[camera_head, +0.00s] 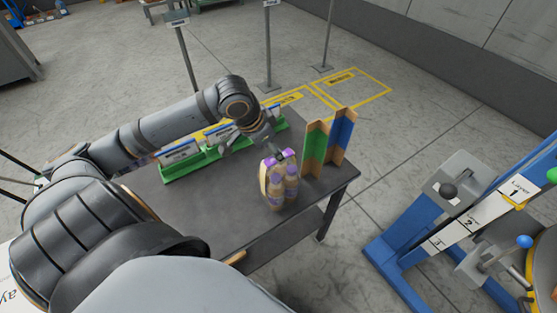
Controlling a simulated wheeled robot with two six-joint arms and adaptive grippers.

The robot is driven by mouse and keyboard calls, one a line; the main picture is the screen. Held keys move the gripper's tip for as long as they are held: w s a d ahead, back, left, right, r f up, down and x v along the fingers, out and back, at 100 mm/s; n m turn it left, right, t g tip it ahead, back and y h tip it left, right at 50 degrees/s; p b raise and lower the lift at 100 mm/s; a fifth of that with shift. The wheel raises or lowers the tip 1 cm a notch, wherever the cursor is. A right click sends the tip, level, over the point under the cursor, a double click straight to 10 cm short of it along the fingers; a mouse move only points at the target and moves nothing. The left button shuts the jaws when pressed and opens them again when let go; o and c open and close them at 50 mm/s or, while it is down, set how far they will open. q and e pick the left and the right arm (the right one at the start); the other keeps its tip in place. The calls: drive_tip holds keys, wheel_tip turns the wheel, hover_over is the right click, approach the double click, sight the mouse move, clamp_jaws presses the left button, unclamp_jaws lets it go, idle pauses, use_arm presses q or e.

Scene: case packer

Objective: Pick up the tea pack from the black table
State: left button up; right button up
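The tea pack (278,187), a bundle of several brown pieces with purple tops, stands upright near the front right part of the black table (213,197). My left gripper (252,150) reaches in from the left, just above and behind the pack. Its fingers look spread apart, one left of the pack and one close to its purple top. Whether that finger touches the pack is hard to tell. My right gripper is not in view.
A green rack (178,170) with labelled white panels runs along the table's back. Green and blue cardboard dividers (315,150) stand right of the pack, close to it. A blue frame (402,243) with numbered layer labels stands on the right, beyond a floor gap.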

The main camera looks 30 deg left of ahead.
sight(279, 178)
use_arm(q)
drive_tip(key=shift+x, duration=1.85)
drive_tip(key=shift+s, duration=0.1)
drive_tip(key=shift+f, duration=0.3)
clamp_jaws()
drive_tip(key=shift+r, duration=0.1)
